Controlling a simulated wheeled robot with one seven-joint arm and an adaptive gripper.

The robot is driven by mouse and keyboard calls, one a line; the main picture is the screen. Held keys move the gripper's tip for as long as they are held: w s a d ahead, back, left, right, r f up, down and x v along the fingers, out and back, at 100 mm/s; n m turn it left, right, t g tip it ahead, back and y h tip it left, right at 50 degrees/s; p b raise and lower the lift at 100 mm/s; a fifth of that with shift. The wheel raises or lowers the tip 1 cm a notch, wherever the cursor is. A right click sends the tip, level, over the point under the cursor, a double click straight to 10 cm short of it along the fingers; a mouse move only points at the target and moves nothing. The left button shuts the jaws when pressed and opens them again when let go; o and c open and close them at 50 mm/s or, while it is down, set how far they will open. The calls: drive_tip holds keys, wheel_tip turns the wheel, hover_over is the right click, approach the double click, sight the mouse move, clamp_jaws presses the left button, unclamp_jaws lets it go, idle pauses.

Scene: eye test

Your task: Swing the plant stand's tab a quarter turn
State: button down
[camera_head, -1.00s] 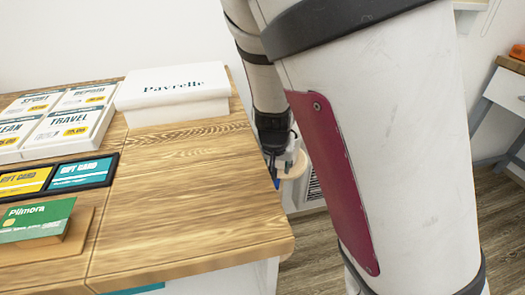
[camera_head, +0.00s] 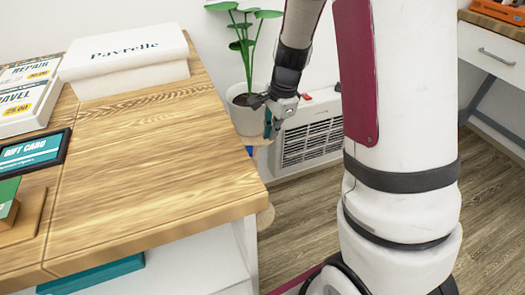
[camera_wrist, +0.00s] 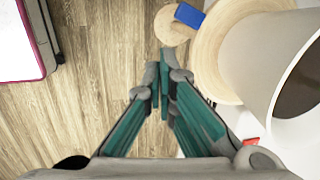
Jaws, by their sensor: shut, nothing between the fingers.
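The plant stand has a round pale wooden top (camera_wrist: 207,62), which shows partly in the head view (camera_head: 259,141) behind the table edge. A blue tab (camera_wrist: 189,15) sticks out from the top's rim in the wrist view; a sliver of blue shows at the rim in the head view. A lower wooden disc (camera_wrist: 172,28) lies below. A white pot (camera_wrist: 262,55) with a tall green plant (camera_head: 245,45) stands on the top. My gripper (camera_wrist: 160,62) is shut and empty, left of the stand's top in the wrist view, its fingertips apart from the tab in the picture.
A wooden counter (camera_head: 150,150) with a white Pavrelle box (camera_head: 125,70) is at left. A white heater (camera_head: 308,140) with a red switch (camera_head: 306,96) stands by the wall beside the plant. Open wooden floor (camera_head: 300,210) lies in front of the heater.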

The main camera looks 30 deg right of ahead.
drive_tip(key=d+r+m+y, duration=0.1)
drive_tip(key=d+m, duration=0.3)
drive_tip(key=m, duration=0.1)
drive_tip(key=w+a+f+b, duration=0.2)
drive_tip(key=a+f+b, duration=0.3)
drive_tip(key=f, duration=0.4)
drive_tip(key=shift+w+a+f+b, duration=0.15)
drive_tip(key=shift+a+f+b, duration=0.1)
drive_tip(key=shift+b, duration=0.65)
drive_tip(key=shift+w+a+m+p, duration=0.1)
drive_tip(key=shift+a+m+p, duration=0.55)
drive_tip(key=shift+m, duration=0.05)
drive_tip(key=w+a+m+t+h+p, duration=0.1)
drive_tip(key=w+a+m+p, duration=0.4)
drive_tip(key=p, duration=0.6)
drive_tip(key=shift+a+m+p, duration=0.35)
drive_tip(key=shift+a+m, duration=0.95)
drive_tip(key=shift+m, duration=0.1)
